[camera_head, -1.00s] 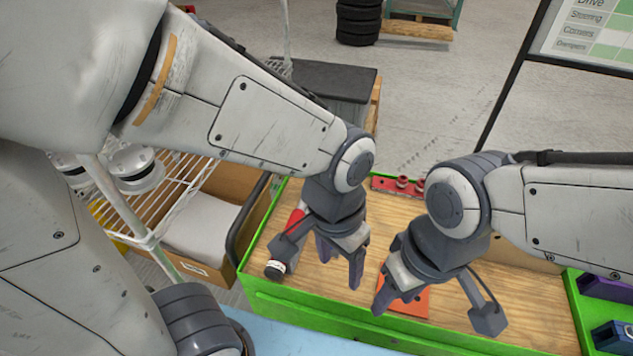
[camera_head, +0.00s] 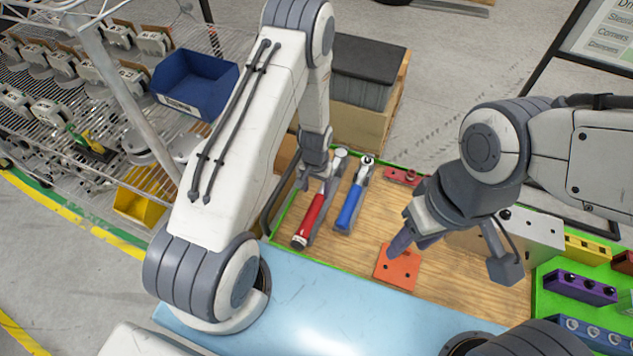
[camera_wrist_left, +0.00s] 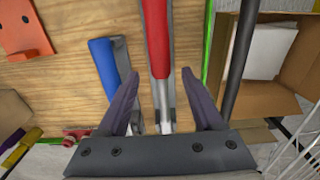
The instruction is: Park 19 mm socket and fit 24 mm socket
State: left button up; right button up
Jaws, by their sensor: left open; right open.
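A red-handled wrench (camera_head: 310,218) lies on the wooden bench top (camera_head: 345,258), its metal head at the far end. A blue-handled ratchet (camera_head: 351,205) lies to its right. A small red holder (camera_head: 403,176) with round pieces sits at the back edge; socket sizes cannot be read. My left gripper (camera_head: 317,178) is open over the far part of the red-handled wrench. In the left wrist view my left fingers (camera_wrist_left: 163,100) stand either side of the wrench shaft, with the red handle (camera_wrist_left: 157,40) beyond; contact cannot be told. My right gripper (camera_head: 450,258) is open above the bench, by an orange plate (camera_head: 398,270).
Purple (camera_head: 578,287) and blue (camera_head: 592,333) holders stand in a green tray at right. A wire rack with a blue bin (camera_head: 196,82) stands at left. A cardboard box (camera_wrist_left: 285,70) is beside the bench.

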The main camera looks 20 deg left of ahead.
aim_at(316, 202)
pick_arm(q)
notch_tip(316, 202, down, 10)
jog(key=b, duration=0.7)
jog(key=shift+c, duration=0.3)
grip_shut()
dwell(0.9)
jog(key=shift+r, duration=0.2)
jog(key=shift+r+p, duration=2.35)
jog(key=shift+r, duration=1.1)
